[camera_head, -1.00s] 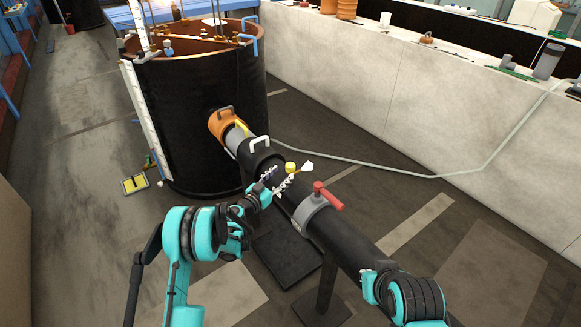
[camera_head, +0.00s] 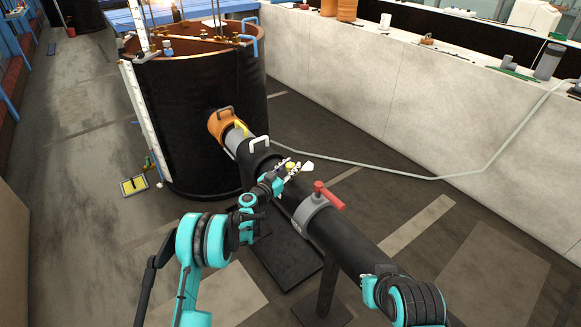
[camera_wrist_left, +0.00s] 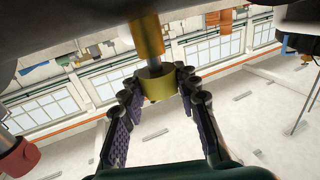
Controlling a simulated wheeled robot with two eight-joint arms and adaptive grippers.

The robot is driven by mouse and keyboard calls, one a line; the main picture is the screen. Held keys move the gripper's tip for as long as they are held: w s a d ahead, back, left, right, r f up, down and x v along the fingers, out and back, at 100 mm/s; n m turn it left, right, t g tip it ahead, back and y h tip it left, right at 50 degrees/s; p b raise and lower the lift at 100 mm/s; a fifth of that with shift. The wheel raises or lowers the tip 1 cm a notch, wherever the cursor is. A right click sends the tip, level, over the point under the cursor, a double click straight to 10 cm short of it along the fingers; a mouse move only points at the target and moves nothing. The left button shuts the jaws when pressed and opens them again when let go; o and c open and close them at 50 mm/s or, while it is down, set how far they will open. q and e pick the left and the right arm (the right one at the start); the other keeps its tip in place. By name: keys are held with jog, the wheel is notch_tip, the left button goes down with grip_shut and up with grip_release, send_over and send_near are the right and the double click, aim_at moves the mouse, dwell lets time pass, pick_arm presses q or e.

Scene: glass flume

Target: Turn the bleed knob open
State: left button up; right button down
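The bleed knob is a small brass-yellow knob (camera_head: 291,166) on the black pipe (camera_head: 346,238), with a white tag-like piece (camera_head: 307,167) beside it. In the left wrist view the knob (camera_wrist_left: 158,87) hangs on a short metal stem below a brass fitting (camera_wrist_left: 147,38). My left gripper (camera_head: 287,167) is at the knob, its fingers spread. In the left wrist view its fingers (camera_wrist_left: 157,84) stand on either side of the knob, with tips close to it; I cannot tell whether they touch.
A red handle (camera_head: 328,196) on a grey collar stands just right of the knob. An orange collar (camera_head: 222,124) joins the pipe to the large black tank (camera_head: 200,110). A pale hose (camera_head: 430,177) runs across the floor to the concrete wall (camera_head: 370,85).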

pick_arm(q)
jog(key=shift+n+t+y, duration=0.3)
jog(key=shift+n+y, duration=0.1)
jog(key=shift+y, duration=0.2)
jog(key=n+t+y, duration=0.1)
jog(key=n+y, duration=0.1)
jog(key=y, duration=0.1)
jog(key=shift+d+t, duration=0.15)
jog(key=shift+t, duration=0.15)
jog(key=shift+n+t+y, duration=0.25)
jog(key=shift+n+y, duration=0.85)
jog(key=shift+y, duration=0.55)
jog(key=shift+n+t+y, duration=0.25)
jog(key=shift+n+y, duration=0.85)
jog(key=shift+y, duration=0.55)
jog(key=shift+a+y, duration=0.2)
jog(key=shift+y, duration=0.1)
jog(key=o, duration=1.2)
jog(key=shift+s, duration=0.1)
